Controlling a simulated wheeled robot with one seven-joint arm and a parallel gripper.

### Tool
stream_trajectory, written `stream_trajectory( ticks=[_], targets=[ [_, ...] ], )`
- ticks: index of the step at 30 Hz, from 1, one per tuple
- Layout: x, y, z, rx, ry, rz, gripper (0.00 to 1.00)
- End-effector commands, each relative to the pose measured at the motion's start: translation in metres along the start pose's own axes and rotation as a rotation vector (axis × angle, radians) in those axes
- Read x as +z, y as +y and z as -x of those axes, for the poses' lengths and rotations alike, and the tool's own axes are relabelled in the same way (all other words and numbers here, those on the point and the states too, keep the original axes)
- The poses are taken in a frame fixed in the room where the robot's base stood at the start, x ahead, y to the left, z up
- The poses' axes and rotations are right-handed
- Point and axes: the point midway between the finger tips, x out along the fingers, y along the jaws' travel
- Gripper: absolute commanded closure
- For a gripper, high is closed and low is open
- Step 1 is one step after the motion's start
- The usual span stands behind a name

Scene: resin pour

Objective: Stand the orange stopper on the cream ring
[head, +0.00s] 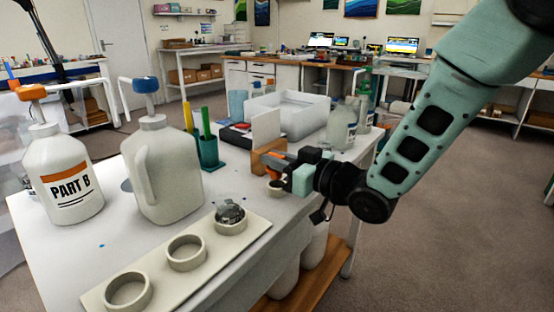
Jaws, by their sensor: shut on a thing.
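My gripper (278,172) is at the end of my arm, near the right side of the white table. A small orange piece shows at its jaws, which I take to be the orange stopper (272,172); the jaws are shut on it and hide most of it. A small cream ring (277,189) shows just below the jaws. I cannot tell whether the stopper touches it. Other cream rings, one at the front (128,291) and one in the middle (187,253), sit empty on a cream board (160,270). A third ring (230,226) there holds a clear domed object.
A white PART B bottle (65,178) and a white jug (165,175) with pumps stand at left. A teal pen cup (207,152), a brown block (264,158), a white tray (300,118) and clear bottles (341,127) stand farther back. The table's right edge is close.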

Motion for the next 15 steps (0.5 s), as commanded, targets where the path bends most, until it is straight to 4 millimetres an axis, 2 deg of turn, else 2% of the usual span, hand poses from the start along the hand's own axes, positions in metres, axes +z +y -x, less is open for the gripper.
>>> stream_trajectory(
  ticks=[5,15],
  targets=[
    [0.0100,0.0002,0.0001,0.001,0.001,0.000,1.00],
    [0.0065,0.0004,0.0002,0.001,0.000,0.000,1.00]
  ],
)
